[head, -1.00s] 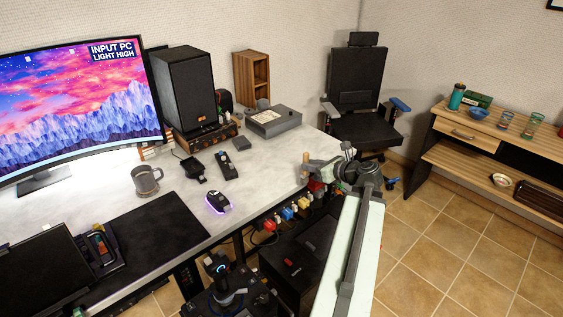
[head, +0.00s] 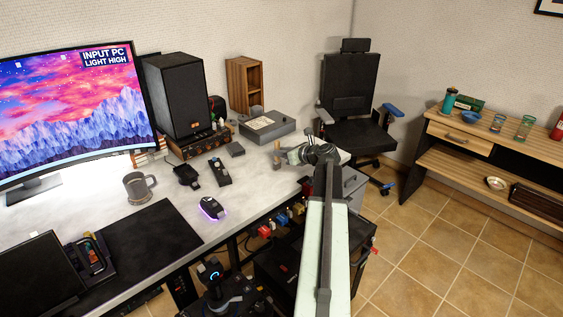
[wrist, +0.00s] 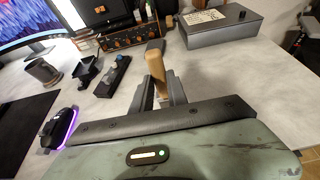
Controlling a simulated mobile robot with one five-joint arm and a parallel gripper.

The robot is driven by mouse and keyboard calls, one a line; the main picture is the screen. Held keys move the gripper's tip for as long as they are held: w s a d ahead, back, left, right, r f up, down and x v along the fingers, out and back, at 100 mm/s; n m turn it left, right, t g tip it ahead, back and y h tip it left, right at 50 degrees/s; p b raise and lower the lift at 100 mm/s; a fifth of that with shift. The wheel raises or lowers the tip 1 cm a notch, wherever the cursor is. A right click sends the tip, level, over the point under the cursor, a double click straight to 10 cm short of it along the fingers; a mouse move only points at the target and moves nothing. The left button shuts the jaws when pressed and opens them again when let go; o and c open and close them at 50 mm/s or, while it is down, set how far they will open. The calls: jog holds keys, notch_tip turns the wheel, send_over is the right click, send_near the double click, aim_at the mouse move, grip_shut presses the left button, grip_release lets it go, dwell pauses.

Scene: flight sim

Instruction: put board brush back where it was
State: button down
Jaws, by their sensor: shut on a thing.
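The board brush (head: 277,150) shows as a light wooden handle standing roughly upright in my gripper (head: 282,160), over the right part of the grey desk (head: 245,190). In the wrist view the handle (wrist: 155,66) rises between the two dark fingers of my gripper (wrist: 160,94), which are shut on it. The lower end of the brush is hidden by the fingers and the gripper body. I cannot tell whether it touches the desk.
A black handheld device (head: 220,172), a lit mouse (head: 211,208) and a mug (head: 139,188) are to the left. Bare desk surrounds the gripper. A chair (head: 350,100) stands behind.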

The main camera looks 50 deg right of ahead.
jog(key=shift+f+b, duration=2)
jog(key=c, duration=1.3)
grip_release()
jog(key=shift+r, duration=0.1)
jog(key=shift+r, duration=0.2)
jog(key=p, duration=0.5)
send_near(279, 159)
jog(key=v, duration=0.4)
jog(key=shift+r, duration=0.15)
